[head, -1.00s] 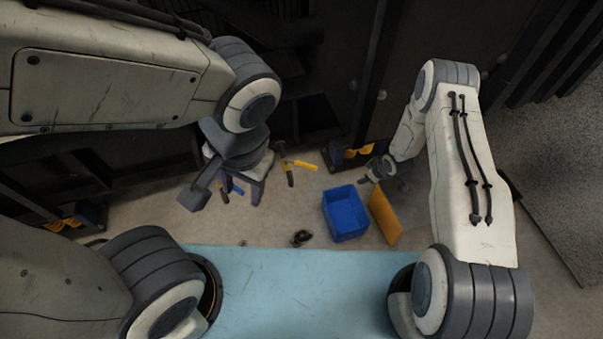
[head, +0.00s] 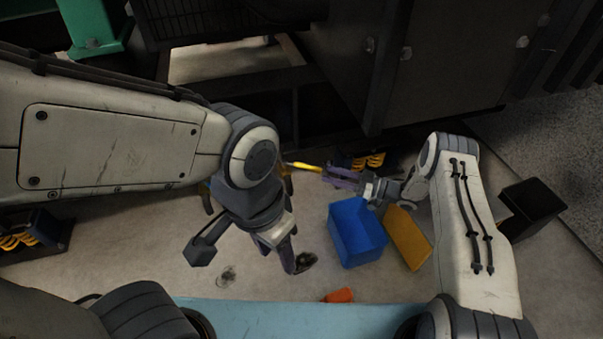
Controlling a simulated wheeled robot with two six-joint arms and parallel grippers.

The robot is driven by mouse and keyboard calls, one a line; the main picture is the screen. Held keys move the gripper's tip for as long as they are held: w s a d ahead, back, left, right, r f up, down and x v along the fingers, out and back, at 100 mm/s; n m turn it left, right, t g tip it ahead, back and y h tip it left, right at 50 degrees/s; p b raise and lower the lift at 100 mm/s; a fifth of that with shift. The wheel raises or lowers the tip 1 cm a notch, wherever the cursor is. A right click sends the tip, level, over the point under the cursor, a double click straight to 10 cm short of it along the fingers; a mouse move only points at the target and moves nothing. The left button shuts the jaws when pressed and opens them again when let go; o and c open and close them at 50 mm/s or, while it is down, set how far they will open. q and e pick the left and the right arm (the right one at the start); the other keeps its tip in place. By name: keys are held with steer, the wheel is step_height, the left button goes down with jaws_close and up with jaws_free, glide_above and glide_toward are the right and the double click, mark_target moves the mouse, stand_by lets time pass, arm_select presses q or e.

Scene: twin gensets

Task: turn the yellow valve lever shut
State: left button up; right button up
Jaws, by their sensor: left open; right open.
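The yellow valve lever (head: 305,167) is small in the middle of the head view, in front of the dark machinery. It lies nearly level, its left end hidden near my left arm. My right gripper (head: 338,179) points left with its purple fingers open at the lever's right end. I cannot tell whether they touch it or reach around it. My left gripper (head: 287,258) hangs open and points down, left of the blue bin and apart from the lever. Its fingertips are near a small dark object (head: 306,261) on the floor.
A blue bin (head: 358,236) and a yellow-orange board (head: 408,238) stand below my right gripper. A black box (head: 532,210) is at the right. An orange object (head: 339,296) lies by the light-blue surface (head: 260,317). Dark cabinets (head: 420,60) rise behind. A green part (head: 95,27) is top left.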

mark_target(300, 165)
steer(key=b+x, duration=0.3)
steer(key=x, duration=0.6)
steer(key=shift+a+b, duration=0.1)
steer(key=shift+b, duration=0.25)
steer(key=shift+w+a, duration=0.25)
steer(key=shift+a, duration=0.25)
steer(key=shift+r, duration=0.1)
jaws_close()
steer(key=shift+d, duration=0.1)
stand_by(0.3)
